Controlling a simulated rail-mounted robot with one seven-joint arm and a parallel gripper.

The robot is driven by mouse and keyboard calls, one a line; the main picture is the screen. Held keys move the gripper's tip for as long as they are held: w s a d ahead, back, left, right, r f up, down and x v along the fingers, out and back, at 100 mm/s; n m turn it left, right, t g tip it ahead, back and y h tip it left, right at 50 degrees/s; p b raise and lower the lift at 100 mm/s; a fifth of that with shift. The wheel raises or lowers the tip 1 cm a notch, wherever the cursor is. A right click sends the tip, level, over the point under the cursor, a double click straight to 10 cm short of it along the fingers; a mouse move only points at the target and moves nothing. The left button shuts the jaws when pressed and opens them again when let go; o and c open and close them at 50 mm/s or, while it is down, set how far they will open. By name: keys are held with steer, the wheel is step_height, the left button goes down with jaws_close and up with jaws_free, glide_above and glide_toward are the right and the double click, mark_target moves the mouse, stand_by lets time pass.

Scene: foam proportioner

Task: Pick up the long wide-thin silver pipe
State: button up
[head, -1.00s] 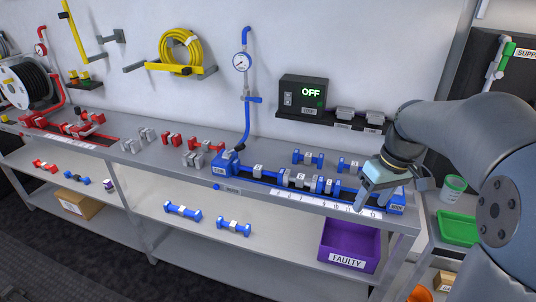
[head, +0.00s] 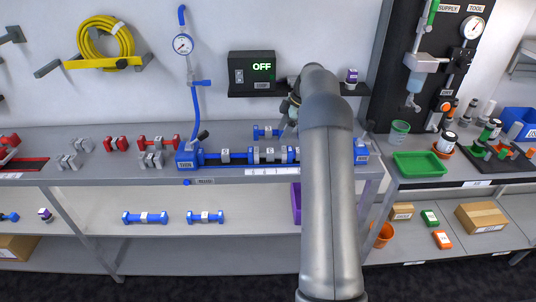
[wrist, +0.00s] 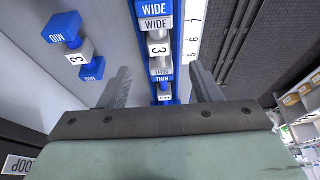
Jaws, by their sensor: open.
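In the head view my arm hides most of my gripper and the rail's right part.
A blue pipe (wrist: 75,45) lies left of the row in the wrist view. Loose silver pipes (head: 150,160) and red pipes (head: 116,144) lie left on the bench. A purple bin (head: 296,203) is mostly hidden by my arm.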

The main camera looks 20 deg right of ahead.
mark_target(270, 150)
steer(key=p+x, duration=0.1)
steer(key=x, duration=0.4)
steer(key=shift+a+p+x, duration=0.2)
steer(key=shift+p+x, duration=0.8)
steer(key=shift+x, duration=1.75)
steer(key=shift+w+r, duration=0.15)
steer(key=c, duration=1.2)
